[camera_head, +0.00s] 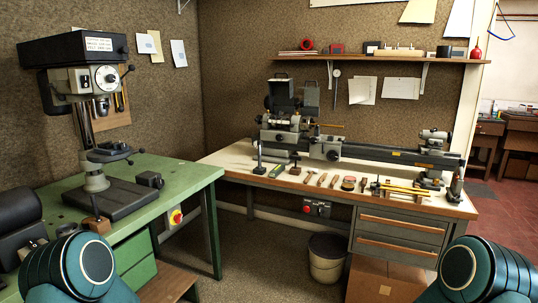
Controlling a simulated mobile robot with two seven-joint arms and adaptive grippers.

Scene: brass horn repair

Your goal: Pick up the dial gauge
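I cannot make out the dial gauge with certainty. A small round-headed thing with a long stem (336,83) hangs on the wall below the shelf; it is too small to tell whether it is a gauge. An upright stand (259,159) and another small stand (295,163) are at the left of the lathe bench, and their tops are hard to read. Only teal parts of my two arms show at the bottom left and bottom right corners. Neither gripper is in view.
A lathe (330,147) runs along the wooden-topped bench (230,158), with several hand tools in front. A green table (190,177) with a drill press (85,75) stands left. A bin (327,262) and cardboard box (385,282) are on the floor. Floor between the tables is clear.

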